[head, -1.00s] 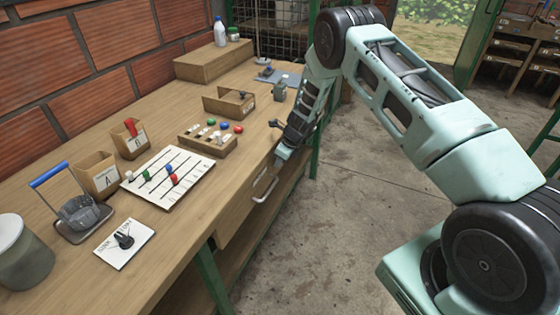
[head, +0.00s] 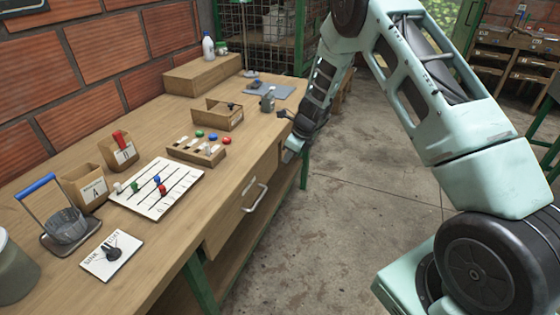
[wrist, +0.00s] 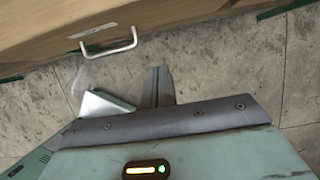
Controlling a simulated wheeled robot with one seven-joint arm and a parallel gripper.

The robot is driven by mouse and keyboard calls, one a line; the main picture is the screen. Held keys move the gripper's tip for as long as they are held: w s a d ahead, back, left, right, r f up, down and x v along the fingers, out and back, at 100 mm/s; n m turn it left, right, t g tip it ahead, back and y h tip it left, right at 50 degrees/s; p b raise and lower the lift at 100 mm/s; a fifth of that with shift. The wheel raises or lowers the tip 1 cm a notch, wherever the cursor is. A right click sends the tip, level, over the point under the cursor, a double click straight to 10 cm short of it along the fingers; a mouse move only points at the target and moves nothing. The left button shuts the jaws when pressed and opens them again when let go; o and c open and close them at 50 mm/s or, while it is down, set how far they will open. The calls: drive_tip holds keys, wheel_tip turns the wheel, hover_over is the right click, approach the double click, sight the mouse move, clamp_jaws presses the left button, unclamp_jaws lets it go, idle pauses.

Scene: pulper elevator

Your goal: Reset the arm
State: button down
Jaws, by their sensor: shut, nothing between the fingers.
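My arm reaches from the right of the head view, bends high at its elbow and hangs down to the bench's front edge. My gripper (head: 290,154) is at the lower end of the arm, beside that edge, beyond and to the right of the drawer handle (head: 256,197). In the wrist view my gripper (wrist: 157,72) shows its fingers together and empty, pointing over the bare floor. The drawer handle (wrist: 108,48) is ahead and to the left there, apart from the fingers. The head view hardly shows the fingertips.
The wooden bench (head: 150,255) bears a lined board (head: 180,192), a button block (head: 196,153), an open box (head: 222,120), label boxes, a blue-handled basket (head: 62,222) and a switch card (head: 97,262). The concrete floor (head: 330,230) right of the bench is clear.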

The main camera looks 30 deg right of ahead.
drive_tip(key=shift+s+r, duration=0.1)
drive_tip(key=shift+r, duration=0.1)
drive_tip(key=s+a+r+n+g+y, duration=0.1)
drive_tip(key=s+a+r+n, duration=0.65)
drive_tip(key=a, duration=0.35)
drive_tip(key=s+a+r+n+g, duration=0.2)
drive_tip(key=s+a+r+n, duration=0.6)
drive_tip(key=a, duration=0.3)
drive_tip(key=s+r+n+h, duration=0.1)
drive_tip(key=s+r+n, duration=0.1)
drive_tip(key=s+n, duration=0.8)
drive_tip(key=s+a+r+n+h, duration=0.1)
drive_tip(key=s+r+n+h, duration=0.1)
drive_tip(key=s+n, duration=0.8)
drive_tip(key=s+r, duration=0.1)
drive_tip(key=s, duration=0.4)
drive_tip(key=shift+a+r+n, duration=0.2)
drive_tip(key=shift+a+n, duration=0.1)
drive_tip(key=shift+n, duration=0.05)
